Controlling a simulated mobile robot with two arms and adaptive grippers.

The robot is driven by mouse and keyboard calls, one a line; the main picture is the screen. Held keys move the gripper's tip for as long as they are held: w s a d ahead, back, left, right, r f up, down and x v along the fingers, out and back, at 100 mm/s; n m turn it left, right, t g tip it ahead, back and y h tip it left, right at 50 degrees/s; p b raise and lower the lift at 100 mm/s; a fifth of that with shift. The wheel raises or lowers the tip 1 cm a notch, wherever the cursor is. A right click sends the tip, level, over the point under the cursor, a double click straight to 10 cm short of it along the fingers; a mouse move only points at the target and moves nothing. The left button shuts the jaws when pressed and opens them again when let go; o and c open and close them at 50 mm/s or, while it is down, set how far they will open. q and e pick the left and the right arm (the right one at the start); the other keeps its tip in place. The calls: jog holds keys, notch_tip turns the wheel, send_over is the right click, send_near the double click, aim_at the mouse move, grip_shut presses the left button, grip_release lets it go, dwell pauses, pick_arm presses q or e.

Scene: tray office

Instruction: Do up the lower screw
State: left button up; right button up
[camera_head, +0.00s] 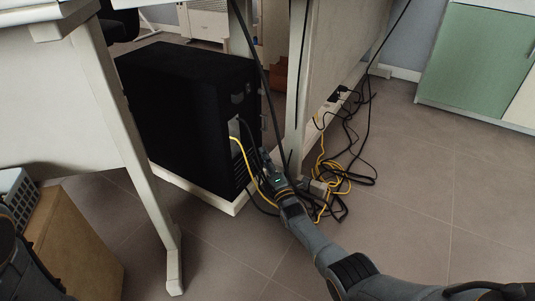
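A black computer tower (178,110) stands upright under the desk on a low white base (222,203). Its rear panel faces right, with a black and a yellow cable running to it. My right arm reaches in from the lower right, and my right gripper (266,160) is close beside the rear panel. It is too small and dark to tell whether its fingers are open or shut, or whether it touches the panel. The lower screw is too small or hidden to make out. My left gripper is not in view.
A yellow cable (240,150) and a tangle of black and yellow cables (335,180) lie around my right gripper. Desk legs (150,185) stand left and behind. A cardboard box (75,250) is at lower left. Floor at right is clear before a green cabinet (480,60).

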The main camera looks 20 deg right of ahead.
jog(key=shift+c, duration=1.1)
grip_shut()
jog(key=m+g+p, duration=0.2)
jog(key=m+p, duration=0.1)
jog(key=p, duration=0.2)
jog(key=r+m+g+p, duration=0.1)
jog(key=m+g+p, duration=0.1)
jog(key=p, duration=0.3)
jog(key=shift+m, duration=0.5)
